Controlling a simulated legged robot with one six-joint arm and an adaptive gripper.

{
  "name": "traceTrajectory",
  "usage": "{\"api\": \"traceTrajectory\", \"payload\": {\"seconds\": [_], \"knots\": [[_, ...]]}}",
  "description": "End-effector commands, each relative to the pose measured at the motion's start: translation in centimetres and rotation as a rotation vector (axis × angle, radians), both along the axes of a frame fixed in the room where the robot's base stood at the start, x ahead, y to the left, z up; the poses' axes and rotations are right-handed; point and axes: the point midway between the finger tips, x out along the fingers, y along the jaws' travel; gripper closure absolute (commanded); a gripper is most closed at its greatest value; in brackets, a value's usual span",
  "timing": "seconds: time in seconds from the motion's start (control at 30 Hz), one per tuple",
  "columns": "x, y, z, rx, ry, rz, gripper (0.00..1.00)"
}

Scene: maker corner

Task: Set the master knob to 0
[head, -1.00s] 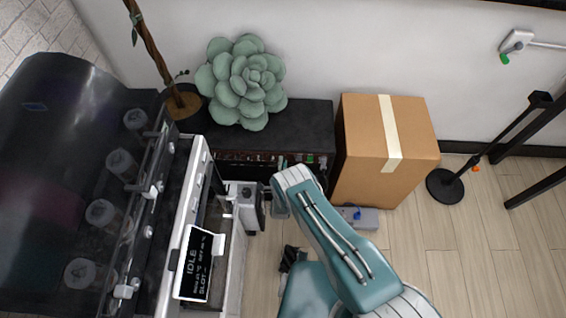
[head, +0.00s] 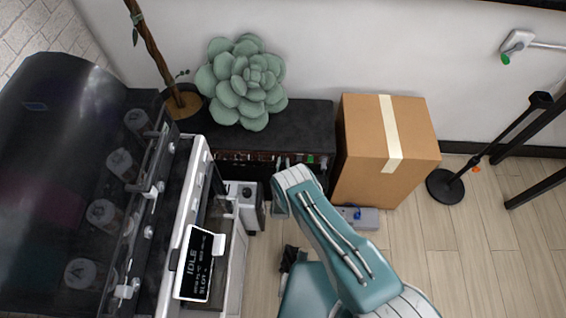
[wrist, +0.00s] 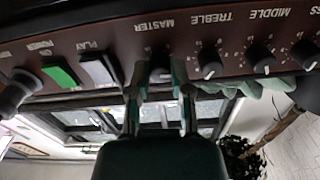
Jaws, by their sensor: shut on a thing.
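The amplifier (head: 300,121) is a black box by the wall in the head view, its front panel (head: 238,157) facing my arm. In the wrist view the dark red panel (wrist: 118,43) appears upside down. The master knob (wrist: 161,75) is under the MASTER label, between my two teal fingers. My gripper (wrist: 158,82) is shut on this knob, one finger at each side. The fingers hide parts of its scale, and I cannot read its setting. In the head view my arm hides most of the gripper.
The treble knob (wrist: 210,69) and middle knob (wrist: 262,64) sit right of the master knob in the wrist view. The play switch (wrist: 96,71) and green power switch (wrist: 60,74) are left. A cardboard box (head: 365,140) and a machine (head: 195,200) flank the amplifier.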

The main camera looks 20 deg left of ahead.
Motion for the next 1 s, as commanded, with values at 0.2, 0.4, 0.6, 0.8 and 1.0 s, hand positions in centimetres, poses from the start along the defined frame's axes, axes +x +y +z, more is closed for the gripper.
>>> {"api": "traceTrajectory", "payload": {"seconds": [0.2,0.4,0.6,0.8,1.0], "knots": [[-0.33,0.03,-0.43,-0.205,-0.036,0.008,1.00],[-0.34,0.04,-0.44,-0.390,-0.082,0.008,1.00],[-0.36,0.05,-0.46,-0.574,-0.126,0.009,1.00],[-0.37,0.06,-0.47,-0.754,-0.170,0.010,1.00],[-0.39,0.07,-0.49,-0.910,-0.209,0.011,1.00]]}}
